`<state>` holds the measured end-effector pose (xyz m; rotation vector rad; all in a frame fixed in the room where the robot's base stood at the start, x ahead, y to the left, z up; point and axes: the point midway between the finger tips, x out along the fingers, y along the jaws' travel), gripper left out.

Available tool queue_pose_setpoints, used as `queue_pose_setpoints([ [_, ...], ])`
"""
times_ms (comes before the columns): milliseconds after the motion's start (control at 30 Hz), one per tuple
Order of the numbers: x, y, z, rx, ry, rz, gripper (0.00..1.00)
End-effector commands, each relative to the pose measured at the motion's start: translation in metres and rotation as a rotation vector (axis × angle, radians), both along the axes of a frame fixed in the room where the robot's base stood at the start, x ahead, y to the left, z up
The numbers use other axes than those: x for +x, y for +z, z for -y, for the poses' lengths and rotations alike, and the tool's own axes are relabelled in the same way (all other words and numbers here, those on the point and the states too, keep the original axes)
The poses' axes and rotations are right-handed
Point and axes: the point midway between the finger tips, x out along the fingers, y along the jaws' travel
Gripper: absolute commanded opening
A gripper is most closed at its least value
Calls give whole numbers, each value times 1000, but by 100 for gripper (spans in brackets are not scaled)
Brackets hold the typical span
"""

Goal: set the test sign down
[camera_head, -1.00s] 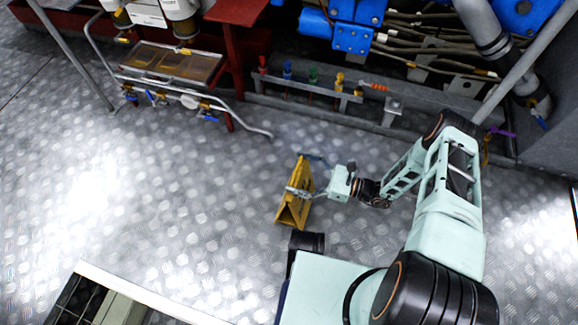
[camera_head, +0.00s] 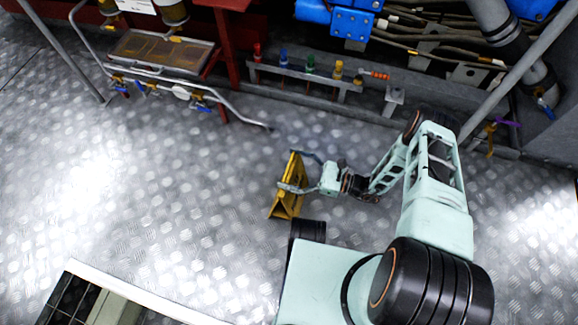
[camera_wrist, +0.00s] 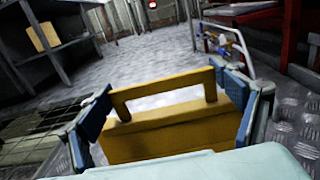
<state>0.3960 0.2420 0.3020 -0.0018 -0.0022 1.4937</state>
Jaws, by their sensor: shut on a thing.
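The yellow test sign (camera_head: 287,200) is a folded A-frame shape with a handle at its top. My gripper (camera_head: 293,172) is shut on it, with a finger on either side. In the wrist view the sign (camera_wrist: 170,137) fills the middle, its handle bar pointing away from me. The blue finger pads of my gripper (camera_wrist: 165,112) stand at its left and right edges. The sign is tilted in the head view. I cannot tell whether its lower edge touches the metal floor (camera_head: 190,215).
A tray with pipes and valves (camera_head: 160,55) stands at the back left. A low rail with coloured handles (camera_head: 310,75) runs along the back. A white-edged floor opening (camera_head: 130,290) lies at the front left. The chequered floor around the sign is clear.

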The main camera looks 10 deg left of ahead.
Motion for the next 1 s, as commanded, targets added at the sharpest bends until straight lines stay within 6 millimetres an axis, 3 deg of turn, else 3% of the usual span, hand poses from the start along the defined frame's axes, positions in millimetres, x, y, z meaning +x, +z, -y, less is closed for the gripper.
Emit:
queue_pose_setpoints([
  [33, 0, -1, 0, 3, -1, 0, 28],
  [67, 0, -2, 0, 0, 0, -1, 87],
  [167, 0, -2, 0, 0, 0, -1, 98],
  [567, 0, 2, 0, -1, 1, 0, 100],
  [667, 0, 2, 13, -2, -2, 0, 100],
  [1000, -6, 2, 86, -1, -4, 0, 100],
])
